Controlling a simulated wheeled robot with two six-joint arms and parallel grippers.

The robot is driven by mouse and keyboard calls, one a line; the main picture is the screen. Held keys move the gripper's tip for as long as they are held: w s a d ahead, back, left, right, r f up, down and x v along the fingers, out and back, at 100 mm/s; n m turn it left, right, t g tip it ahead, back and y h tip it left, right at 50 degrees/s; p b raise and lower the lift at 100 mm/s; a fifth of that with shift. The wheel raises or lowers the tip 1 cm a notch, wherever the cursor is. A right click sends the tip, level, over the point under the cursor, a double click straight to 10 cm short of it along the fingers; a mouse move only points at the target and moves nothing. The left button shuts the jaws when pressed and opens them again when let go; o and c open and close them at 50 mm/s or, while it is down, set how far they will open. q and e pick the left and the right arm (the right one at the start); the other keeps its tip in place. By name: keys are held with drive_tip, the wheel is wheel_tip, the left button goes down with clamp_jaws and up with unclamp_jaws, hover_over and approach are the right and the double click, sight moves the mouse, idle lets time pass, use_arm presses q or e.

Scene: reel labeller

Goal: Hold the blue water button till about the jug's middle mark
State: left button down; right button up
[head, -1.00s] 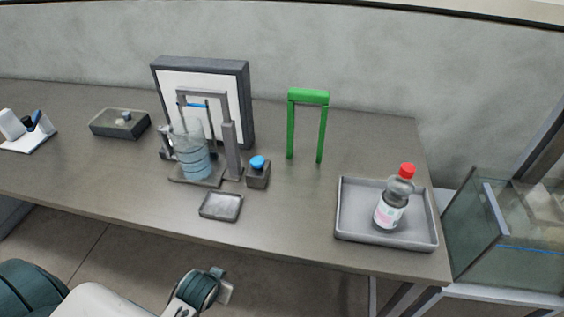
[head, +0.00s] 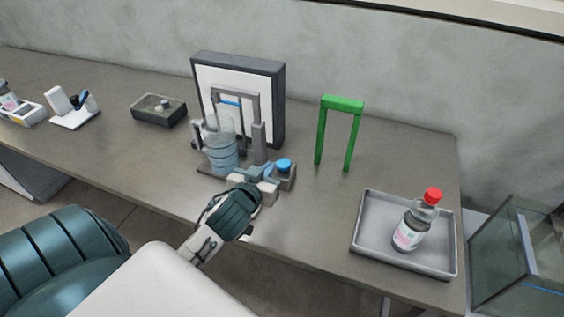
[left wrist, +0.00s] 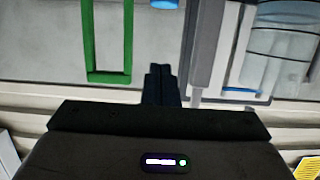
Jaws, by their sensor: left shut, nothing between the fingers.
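The blue water button (head: 283,165) sits on top of a small dark box to the right of the dispenser stand (head: 259,143). It also shows at the top edge of the left wrist view (left wrist: 165,3). The clear jug (head: 221,156) stands under the stand with bluish water and dark rings in it; I cannot tell the exact level against the middle mark. It is partly seen in the left wrist view (left wrist: 284,45). My left gripper (head: 266,172) is shut and empty, just left of and in front of the button; contact cannot be told. My right gripper is out of view.
A green frame (head: 342,104) stands right of the button. A grey tray (head: 365,239) with a red-capped bottle (head: 409,226) lies at the right. A white-faced panel (head: 268,82) is behind the jug. A dark box (head: 158,111) sits to the left.

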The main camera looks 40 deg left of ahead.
use_arm(q)
drive_tip(key=shift+s+a, duration=0.1)
drive_tip(key=p, duration=0.3)
hover_over(281, 170)
wheel_tip(281, 170, down, 2)
drive_tip(key=shift+f, duration=0.1)
wheel_tip(281, 170, down, 3)
drive_tip(key=shift+r+p, duration=0.1)
drive_tip(key=shift+p, duration=0.4)
drive_tip(key=shift+f, duration=0.75)
drive_tip(key=shift+f, duration=0.1)
